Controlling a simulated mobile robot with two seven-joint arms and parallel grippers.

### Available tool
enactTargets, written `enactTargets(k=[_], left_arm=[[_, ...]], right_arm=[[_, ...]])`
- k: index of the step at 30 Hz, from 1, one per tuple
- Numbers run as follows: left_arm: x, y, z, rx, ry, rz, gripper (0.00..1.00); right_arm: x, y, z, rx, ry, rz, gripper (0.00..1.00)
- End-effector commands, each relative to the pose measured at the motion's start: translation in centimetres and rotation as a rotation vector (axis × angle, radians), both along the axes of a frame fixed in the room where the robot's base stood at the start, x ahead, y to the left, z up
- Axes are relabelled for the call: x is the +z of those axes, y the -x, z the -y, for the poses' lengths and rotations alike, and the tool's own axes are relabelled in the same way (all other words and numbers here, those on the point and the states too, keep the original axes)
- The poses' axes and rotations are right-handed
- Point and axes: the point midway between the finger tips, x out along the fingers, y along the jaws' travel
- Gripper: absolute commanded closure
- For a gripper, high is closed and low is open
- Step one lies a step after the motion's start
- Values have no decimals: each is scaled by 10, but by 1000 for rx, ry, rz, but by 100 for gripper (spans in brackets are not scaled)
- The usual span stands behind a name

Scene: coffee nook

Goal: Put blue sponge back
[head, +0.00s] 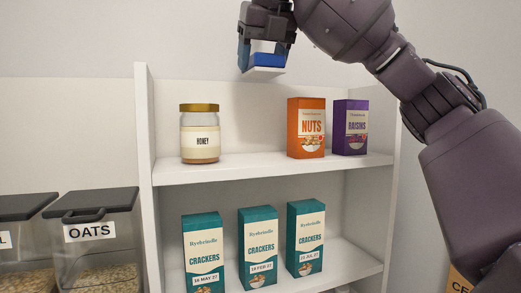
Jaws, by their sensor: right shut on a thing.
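My right gripper (265,50) is at the top of the head view, above the upper shelf. It is shut on the blue sponge (267,60), a small block with a blue upper layer and a white lower layer. The sponge is in the air, apart from the shelf, above the gap between the honey jar and the nuts box. My left gripper is not in view.
The upper shelf (240,171) holds a honey jar (200,135), a nuts box (306,130) and a raisins box (350,128). Three crackers boxes (258,250) stand below. An oats bin (95,240) is at left. The upper shelf's middle is free.

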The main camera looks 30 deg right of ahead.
Motion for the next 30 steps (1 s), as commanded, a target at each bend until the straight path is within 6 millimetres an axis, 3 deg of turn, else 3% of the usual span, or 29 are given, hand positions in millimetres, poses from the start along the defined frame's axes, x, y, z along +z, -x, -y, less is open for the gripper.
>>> enactTargets(k=[1, 15, 24, 30], left_arm=[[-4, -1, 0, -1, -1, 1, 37], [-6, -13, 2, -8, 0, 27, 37], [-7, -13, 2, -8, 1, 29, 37], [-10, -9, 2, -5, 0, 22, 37]], right_arm=[[-14, -1, 1, 0, 1, -3, 56], [-100, 0, 1, -1, 1, -1, 56], [-119, 0, 0, -1, 1, -1, 56], [-146, -1, 1, -2, 1, -2, 56]])
